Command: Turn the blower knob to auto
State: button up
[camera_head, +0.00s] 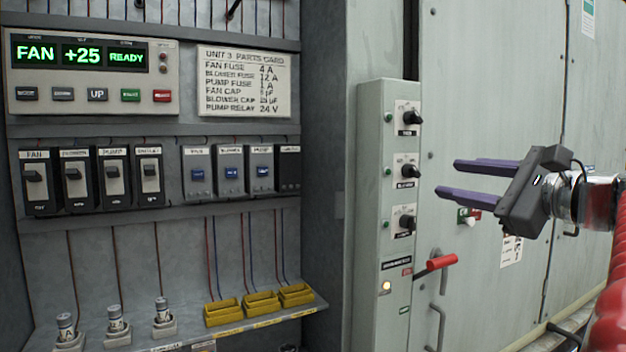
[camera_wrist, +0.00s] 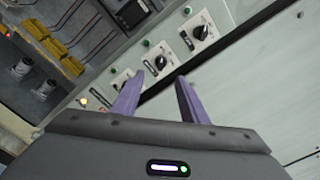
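The blower knob (camera_head: 409,171) is the black middle one of three knobs on a narrow grey control column (camera_head: 372,130). Its label is blurred and its setting is too small to read. In the wrist view the middle knob (camera_wrist: 161,62) shows just beyond the gap between my fingertips. My gripper (camera_head: 449,178) is open and empty, with two purple fingers pointing left toward the column. It is to the right of the blower knob, apparently apart from it. In the wrist view my gripper (camera_wrist: 160,78) has its fingers spread.
Another knob (camera_head: 411,117) sits above and one (camera_head: 407,222) below. A red-handled lever (camera_head: 441,262) sticks out lower on the column. A lit yellow lamp (camera_head: 386,287) is beneath. A cabinet with breakers (camera_head: 74,175) and a green display (camera_head: 82,54) stands left.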

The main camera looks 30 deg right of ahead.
jog(key=s, duration=0.4)
jog(key=shift+s, duration=0.3)
dwell(0.3)
